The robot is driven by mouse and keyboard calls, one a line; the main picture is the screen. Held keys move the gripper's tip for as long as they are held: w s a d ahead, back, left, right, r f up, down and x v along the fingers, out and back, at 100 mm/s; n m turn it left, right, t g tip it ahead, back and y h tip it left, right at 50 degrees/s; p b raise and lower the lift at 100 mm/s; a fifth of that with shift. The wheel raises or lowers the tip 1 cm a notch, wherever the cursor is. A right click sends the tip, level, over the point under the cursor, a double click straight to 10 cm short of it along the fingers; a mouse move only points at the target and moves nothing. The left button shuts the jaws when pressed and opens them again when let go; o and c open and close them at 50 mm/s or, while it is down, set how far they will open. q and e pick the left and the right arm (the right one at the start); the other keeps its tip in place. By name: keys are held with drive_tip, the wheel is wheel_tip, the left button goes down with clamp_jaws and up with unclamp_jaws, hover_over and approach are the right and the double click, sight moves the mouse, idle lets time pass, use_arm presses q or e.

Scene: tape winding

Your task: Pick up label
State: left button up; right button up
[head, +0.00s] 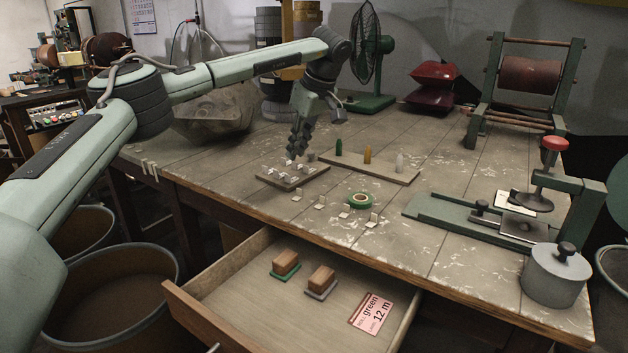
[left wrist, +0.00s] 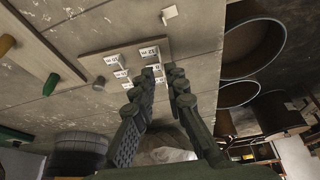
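A small board (head: 313,177) on the bench holds several small white labels, which also show in the left wrist view on their board (left wrist: 95,64). One label reads "12 m" (left wrist: 149,52); others stand beside it, one (left wrist: 157,67) close between the fingertips. My left gripper (head: 299,153) points down over the board. In the left wrist view its two fingers (left wrist: 162,72) are parted with a gap, just short of the "12 m" label. My right gripper is out of view.
A green tape roll (head: 360,200) and several small pale pieces lie on the bench in front of the board. A second board (head: 385,175) bears green, yellow and pale pegs. A green press (head: 470,212) stands at right. The open drawer (head: 235,285) holds two wooden-handled stamps (head: 288,262).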

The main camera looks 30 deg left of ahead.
sight(289, 176)
use_arm(q)
drive_tip(key=x, duration=0.6)
drive_tip(key=shift+f, duration=0.45)
drive_tip(key=shift+w+a+f, duration=0.1)
drive_tip(key=shift+a+f, duration=0.1)
drive_tip(key=shift+f, duration=0.2)
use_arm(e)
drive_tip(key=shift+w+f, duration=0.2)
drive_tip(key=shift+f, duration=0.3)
use_arm(q)
clamp_jaws()
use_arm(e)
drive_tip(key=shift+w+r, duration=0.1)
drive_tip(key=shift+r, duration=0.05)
